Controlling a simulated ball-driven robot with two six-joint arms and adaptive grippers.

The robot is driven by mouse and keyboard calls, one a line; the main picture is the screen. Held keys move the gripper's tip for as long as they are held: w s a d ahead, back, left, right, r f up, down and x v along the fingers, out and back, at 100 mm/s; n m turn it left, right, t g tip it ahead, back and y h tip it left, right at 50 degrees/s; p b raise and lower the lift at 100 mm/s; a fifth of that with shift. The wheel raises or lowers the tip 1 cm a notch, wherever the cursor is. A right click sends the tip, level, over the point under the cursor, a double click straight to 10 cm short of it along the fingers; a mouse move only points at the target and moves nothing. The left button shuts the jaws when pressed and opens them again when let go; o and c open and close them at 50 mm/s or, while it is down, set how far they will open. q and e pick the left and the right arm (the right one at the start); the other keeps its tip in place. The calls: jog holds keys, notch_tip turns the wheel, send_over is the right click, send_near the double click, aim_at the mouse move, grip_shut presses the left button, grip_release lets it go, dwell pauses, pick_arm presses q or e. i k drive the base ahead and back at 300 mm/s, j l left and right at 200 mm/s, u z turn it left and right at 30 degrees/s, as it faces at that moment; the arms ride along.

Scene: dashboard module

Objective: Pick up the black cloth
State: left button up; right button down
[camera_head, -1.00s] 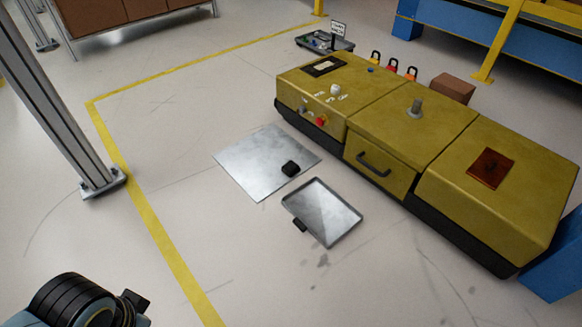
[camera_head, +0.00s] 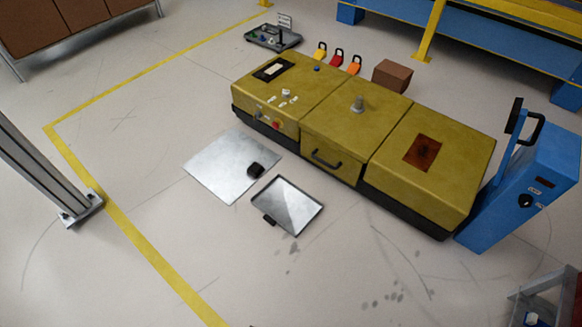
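A small crumpled black item (camera_head: 255,170), which looks like the black cloth, lies on the right part of a flat silver sheet (camera_head: 215,165) on the floor. It is too small to be sure of its material. A shallow metal tray (camera_head: 288,206) lies just below and right of the sheet, with a small black piece (camera_head: 269,219) at its left edge. Neither of my grippers is in view.
A long yellow dashboard module (camera_head: 345,115) with a drawer handle stands behind the sheet and tray. A blue cart (camera_head: 528,190) stands at its right end. A grey post (camera_head: 45,170) rises at the left. Floor in front of the tray is clear.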

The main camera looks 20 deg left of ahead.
aim_at(256, 169)
jog(key=i+j+z, duration=0.1)
jog(key=j+z, duration=0.3)
jog(key=i+j+z, duration=0.1)
jog(key=j+z, duration=0.6)
jog(key=z, duration=0.15)
